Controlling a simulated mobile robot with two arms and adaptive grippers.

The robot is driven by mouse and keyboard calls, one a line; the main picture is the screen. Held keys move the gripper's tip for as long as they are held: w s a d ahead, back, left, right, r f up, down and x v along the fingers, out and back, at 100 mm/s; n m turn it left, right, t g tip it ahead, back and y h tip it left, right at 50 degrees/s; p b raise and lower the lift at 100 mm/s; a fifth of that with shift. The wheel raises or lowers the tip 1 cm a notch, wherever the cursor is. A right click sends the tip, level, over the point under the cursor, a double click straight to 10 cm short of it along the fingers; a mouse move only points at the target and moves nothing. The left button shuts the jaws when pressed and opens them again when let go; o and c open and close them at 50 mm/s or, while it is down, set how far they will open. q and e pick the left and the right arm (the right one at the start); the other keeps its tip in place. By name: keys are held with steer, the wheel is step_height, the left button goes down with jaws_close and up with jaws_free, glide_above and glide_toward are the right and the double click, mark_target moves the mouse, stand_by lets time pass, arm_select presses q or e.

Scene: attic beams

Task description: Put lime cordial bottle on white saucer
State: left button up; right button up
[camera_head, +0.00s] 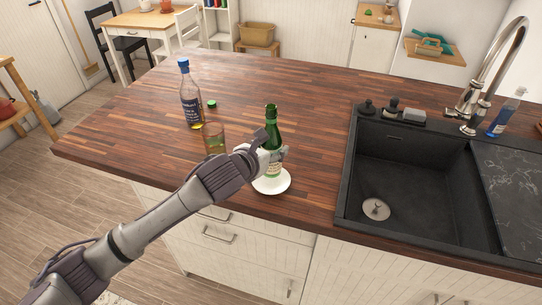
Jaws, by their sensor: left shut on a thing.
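The green lime cordial bottle (271,118) stands upright over the white saucer (271,187) near the front edge of the wooden counter. My left gripper (272,153) is shut around the bottle's body. The bottle's lower part is partly hidden by the gripper, and I cannot tell whether its base touches the saucer. My right gripper is not in view.
A clear bottle with a blue cap (190,98), a green lid (211,104) and a glass (214,139) stand to the left on the counter (300,85). A black sink (410,170) with a tap (490,75) lies to the right. The counter behind the bottle is clear.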

arm_select(q)
steer(key=shift+f, duration=1.55)
steer(key=shift+f, duration=0.15)
steer(key=o, duration=1.4)
steer(key=shift+s, duration=0.1)
steer(key=shift+o, duration=0.2)
steer(key=shift+s+a, duration=0.1)
steer(key=shift+s, duration=0.05)
steer(key=v, duration=1.1)
steer(key=shift+s+a+r+b, duration=0.25)
steer(key=shift+b, duration=0.2)
